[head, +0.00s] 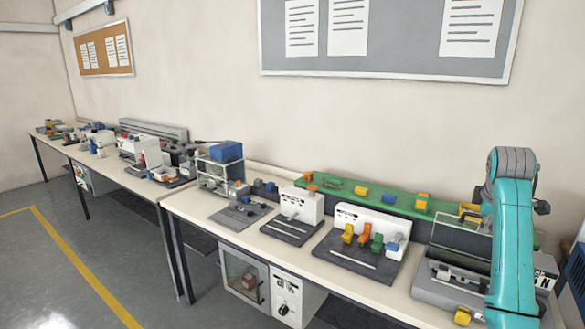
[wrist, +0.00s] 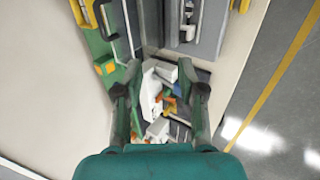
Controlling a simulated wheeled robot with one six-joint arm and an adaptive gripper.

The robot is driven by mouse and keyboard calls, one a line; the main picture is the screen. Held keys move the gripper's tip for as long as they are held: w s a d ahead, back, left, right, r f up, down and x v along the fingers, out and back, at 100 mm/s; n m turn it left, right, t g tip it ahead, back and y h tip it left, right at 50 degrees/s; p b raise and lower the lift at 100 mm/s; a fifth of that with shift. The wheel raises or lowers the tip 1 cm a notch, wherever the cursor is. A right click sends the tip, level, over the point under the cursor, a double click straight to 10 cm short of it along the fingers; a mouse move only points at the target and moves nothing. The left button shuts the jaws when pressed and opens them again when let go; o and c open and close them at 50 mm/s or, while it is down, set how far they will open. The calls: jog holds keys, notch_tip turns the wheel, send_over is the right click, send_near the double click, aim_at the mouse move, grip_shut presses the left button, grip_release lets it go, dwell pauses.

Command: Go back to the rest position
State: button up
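My gripper (wrist: 160,78) shows in the wrist view with its two dark fingers spread apart. The gap between the fingers is empty, and benches with equipment show beyond it. In the head view my teal arm (head: 512,230) stands folded upright at the right, in front of the right end of the near bench. The gripper itself cannot be made out in the head view.
The near bench (head: 205,205) carries a grey-based fixture with coloured parts (head: 370,240), a green rail (head: 390,198) and a blue box (head: 226,151). A second bench (head: 135,184) stands farther left. Open floor (head: 75,270) with a yellow line lies at the left.

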jog(key=s+a+f+m+t, duration=0.15)
jog(key=a+f, duration=0.25)
jog(key=f, duration=0.8)
jog(key=s+a+f+m+t, duration=0.15)
jog(key=a+f, duration=0.25)
jog(key=f, duration=0.9)
jog(key=s+a+f+m+t+y, duration=0.1)
jog(key=s+a+f, duration=0.5)
jog(key=s+f, duration=0.2)
jog(key=s+a+f+t, duration=0.1)
jog(key=s+a+f, duration=0.4)
jog(key=s+f, duration=0.35)
jog(key=s+a+m+t+y, duration=0.15)
jog(key=s+a, duration=0.25)
jog(key=s, duration=0.7)
jog(key=s+a+m+t+h, duration=0.15)
jog(key=s+a, duration=0.25)
jog(key=s, duration=0.7)
jog(key=s+a+r+m+y, duration=0.1)
jog(key=s+a+r+m, duration=0.1)
jog(key=s+r, duration=0.5)
jog(key=s+a+r+m+t+y, duration=0.1)
jog(key=s+a+r+m, duration=0.1)
jog(key=s+r, duration=0.6)
jog(key=s, duration=0.5)
jog(key=shift+s+a+r+y, duration=0.15)
jog(key=shift+s+r+y, duration=0.05)
jog(key=shift+y, duration=0.1)
